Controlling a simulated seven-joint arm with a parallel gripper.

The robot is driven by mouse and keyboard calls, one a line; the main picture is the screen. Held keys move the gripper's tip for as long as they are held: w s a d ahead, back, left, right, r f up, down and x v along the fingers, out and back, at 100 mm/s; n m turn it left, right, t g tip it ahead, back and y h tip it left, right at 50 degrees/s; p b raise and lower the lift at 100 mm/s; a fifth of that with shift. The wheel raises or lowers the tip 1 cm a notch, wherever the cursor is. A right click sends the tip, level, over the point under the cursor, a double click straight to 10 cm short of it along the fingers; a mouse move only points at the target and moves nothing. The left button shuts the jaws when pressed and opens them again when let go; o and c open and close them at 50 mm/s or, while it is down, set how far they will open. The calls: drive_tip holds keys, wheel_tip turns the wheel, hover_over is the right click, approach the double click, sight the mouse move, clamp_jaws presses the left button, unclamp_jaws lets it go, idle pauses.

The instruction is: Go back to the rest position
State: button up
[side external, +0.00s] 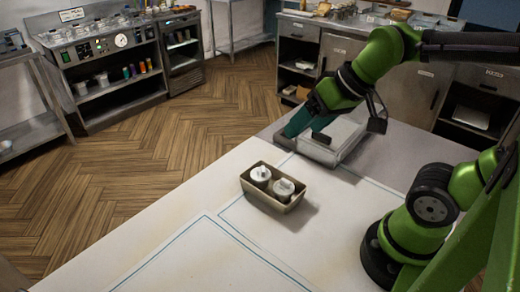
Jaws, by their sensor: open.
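My gripper (297,128) is at the far side of the table, at the end of my green arm, pointing down and to the left. It is open, and I see nothing held in it. It is close to a light grey flat box-like object (345,138) on the table; I cannot tell whether they touch. A tan tray (271,203) stands on the table in front, apart from my gripper. Two white lidded containers, a left one (260,174) and a right one (283,188), sit upright in it.
The white table (180,235) has blue outlined areas and is clear at the front left. Its left edge drops to a wooden floor (130,160). Steel counters with shelves (110,65) and cabinets (345,58) stand beyond, away from the table.

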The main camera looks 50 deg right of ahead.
drive_tip(key=shift+s+a+r+m+t, duration=0.1)
drive_tip(key=shift+s+m+t, duration=0.3)
drive_tip(key=shift+s+m, duration=0.4)
drive_tip(key=shift+w, duration=0.1)
idle(0.7)
